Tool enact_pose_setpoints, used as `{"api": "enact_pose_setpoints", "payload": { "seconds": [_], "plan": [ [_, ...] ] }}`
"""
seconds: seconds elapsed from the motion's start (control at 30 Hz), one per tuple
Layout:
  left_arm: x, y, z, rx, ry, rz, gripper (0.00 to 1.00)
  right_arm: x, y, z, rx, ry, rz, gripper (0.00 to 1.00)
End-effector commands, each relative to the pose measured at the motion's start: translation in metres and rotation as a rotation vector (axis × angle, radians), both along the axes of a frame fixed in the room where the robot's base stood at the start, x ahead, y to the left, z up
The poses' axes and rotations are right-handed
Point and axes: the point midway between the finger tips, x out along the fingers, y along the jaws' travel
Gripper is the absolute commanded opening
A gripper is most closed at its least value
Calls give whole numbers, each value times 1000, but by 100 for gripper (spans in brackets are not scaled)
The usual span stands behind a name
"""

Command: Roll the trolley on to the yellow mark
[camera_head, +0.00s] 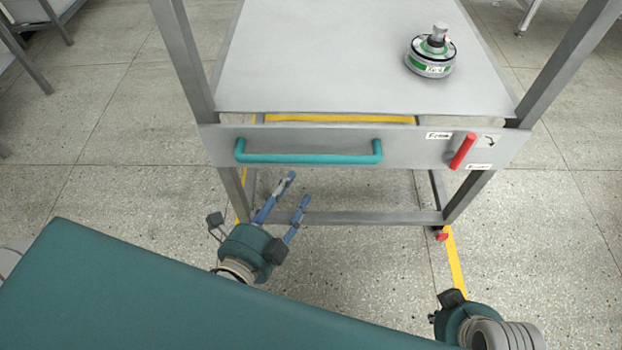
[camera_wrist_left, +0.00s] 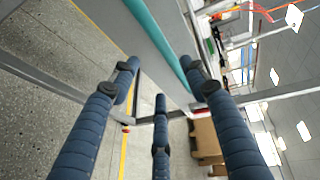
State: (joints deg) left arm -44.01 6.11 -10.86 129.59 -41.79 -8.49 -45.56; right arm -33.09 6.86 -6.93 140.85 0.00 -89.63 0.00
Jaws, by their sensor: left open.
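The trolley (camera_head: 345,217) has a grey frame, a top shelf, and a front panel with a teal handle (camera_head: 310,158). A red lever (camera_head: 462,151) sits on the panel's right between two small labels. Yellow lines of the mark (camera_head: 455,262) show on the floor near the right front leg, beside the left leg and beneath the shelf. My left gripper (camera_head: 297,188) is open and empty, below and in front of the handle. The handle also shows beyond its fingers in the left wrist view (camera_wrist_left: 153,32). My right gripper (camera_head: 468,318) is at the bottom edge; its fingers are not visible.
A green and silver hub motor (camera_head: 431,58) stands on the shelf's right side. A dark teal surface (camera_head: 150,290) fills the lower left. Open tiled floor lies on both sides of the trolley. Grey table legs (camera_head: 25,55) stand at the upper left.

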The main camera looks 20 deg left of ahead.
Motion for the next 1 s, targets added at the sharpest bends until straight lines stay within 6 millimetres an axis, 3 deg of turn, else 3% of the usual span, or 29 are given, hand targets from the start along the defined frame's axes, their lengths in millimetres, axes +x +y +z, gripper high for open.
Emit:
{"api": "enact_pose_setpoints", "payload": {
  "seconds": [0.17, 0.7, 1.0],
  "plan": [
    [10, -1, 6, 14, -23, -2, 45, -2, -1, 3, 0, -3, 0, 0],
    [95, -11, -11, 11, -20, -3, 45, -1, 0, -5, 0, -3, 0, 0],
    [106, -12, -13, 11, -15, -1, 45, -2, 0, -5, -1, -2, 0, 0]
  ]
}}
